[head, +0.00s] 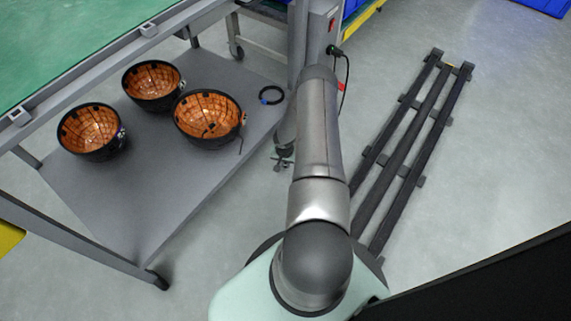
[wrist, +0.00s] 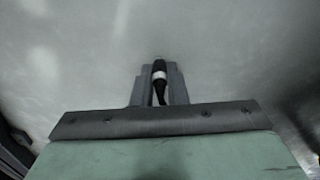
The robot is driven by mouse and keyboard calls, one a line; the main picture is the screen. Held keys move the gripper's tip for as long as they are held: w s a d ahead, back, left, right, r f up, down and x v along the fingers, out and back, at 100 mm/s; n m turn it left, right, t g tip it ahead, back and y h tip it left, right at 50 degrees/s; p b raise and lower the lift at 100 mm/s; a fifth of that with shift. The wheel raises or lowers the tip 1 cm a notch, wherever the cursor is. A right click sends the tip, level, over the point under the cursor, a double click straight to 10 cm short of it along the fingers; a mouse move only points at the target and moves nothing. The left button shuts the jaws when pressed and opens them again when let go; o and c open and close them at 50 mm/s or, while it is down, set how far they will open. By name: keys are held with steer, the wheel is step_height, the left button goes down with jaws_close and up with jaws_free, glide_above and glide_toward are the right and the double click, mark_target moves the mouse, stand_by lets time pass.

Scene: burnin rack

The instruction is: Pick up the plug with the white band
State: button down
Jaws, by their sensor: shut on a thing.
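In the wrist view, the plug with the white band (wrist: 159,74) is a small black plug with a pale band around it. It sits between the two grey fingers of my gripper (wrist: 160,82), which are shut on it. A dark cable or tail runs from the plug back toward the gripper body. Behind the plug is only a plain, blurred grey surface. In the head view, my gripper and the held plug cannot be made out, as my own arm covers that area.
A post carries a box with a red switch (head: 331,24) and a black cable (head: 346,75). Dark rails (head: 405,145) lie on the floor at right.

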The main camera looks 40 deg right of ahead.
steer(key=shift+r, duration=0.55)
step_height(320, 180, up, 3)
steer(key=shift+f+p, duration=0.1)
steer(key=shift+p, duration=0.75)
steer(key=s+d+r+p, duration=0.5)
steer(key=s+d+r, duration=0.3)
steer(key=s, duration=0.3)
steer(key=shift+s+r+p, duration=0.2)
steer(key=shift+r+p, duration=0.15)
steer(key=shift+r, duration=0.2)
